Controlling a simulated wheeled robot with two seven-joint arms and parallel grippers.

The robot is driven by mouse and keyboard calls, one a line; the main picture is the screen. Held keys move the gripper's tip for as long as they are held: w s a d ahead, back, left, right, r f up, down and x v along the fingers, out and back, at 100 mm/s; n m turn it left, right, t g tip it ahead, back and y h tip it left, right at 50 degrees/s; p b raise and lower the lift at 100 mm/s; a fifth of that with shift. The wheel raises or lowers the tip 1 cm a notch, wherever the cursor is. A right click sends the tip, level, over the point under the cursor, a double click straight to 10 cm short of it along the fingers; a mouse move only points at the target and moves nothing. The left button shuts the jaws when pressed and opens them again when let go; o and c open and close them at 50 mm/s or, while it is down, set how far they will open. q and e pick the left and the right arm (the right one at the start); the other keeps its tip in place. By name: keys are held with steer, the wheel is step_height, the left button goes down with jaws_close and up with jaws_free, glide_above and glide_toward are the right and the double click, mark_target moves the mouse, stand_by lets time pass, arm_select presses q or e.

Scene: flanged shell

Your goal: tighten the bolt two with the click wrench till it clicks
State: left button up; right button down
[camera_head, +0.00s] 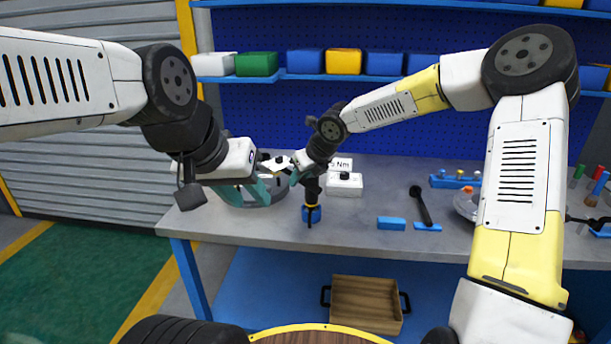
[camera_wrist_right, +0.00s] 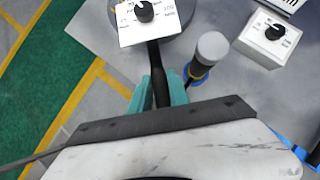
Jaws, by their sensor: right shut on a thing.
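The grey round flanged shell (camera_head: 281,189) stands at the bench's left part, largely hidden behind my grippers; its rim (camera_wrist_right: 178,48) shows in the right wrist view. My right gripper (camera_head: 297,175) is shut on the dark shaft of the click wrench (camera_wrist_right: 153,55). A white plate with a black dial (camera_wrist_right: 138,25) sits at the wrench's far end, over the shell; it also shows in the head view (camera_head: 276,163). My left gripper (camera_head: 250,192) is at the shell with its teal fingers apart. Bolt two cannot be made out.
A dark tool with a grey cap (camera_wrist_right: 212,47) stands upright in a blue holder (camera_head: 311,215) close to my right gripper. A white box with a knob (camera_head: 345,183) is behind it.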

steer(key=shift+f, duration=3.9)
steer(key=shift+s+a, duration=0.1)
steer(key=shift+a, duration=0.05)
steer(key=s+a+m+t+h, duration=0.2)
steer(key=s+a+m+h, duration=0.1)
steer(key=a+m, duration=0.4)
steer(key=shift+s+a+h, duration=0.4)
steer(key=shift+s+a, duration=0.5)
steer(key=shift+a, duration=0.65)
stand_by(0.7)
stand_by(0.4)
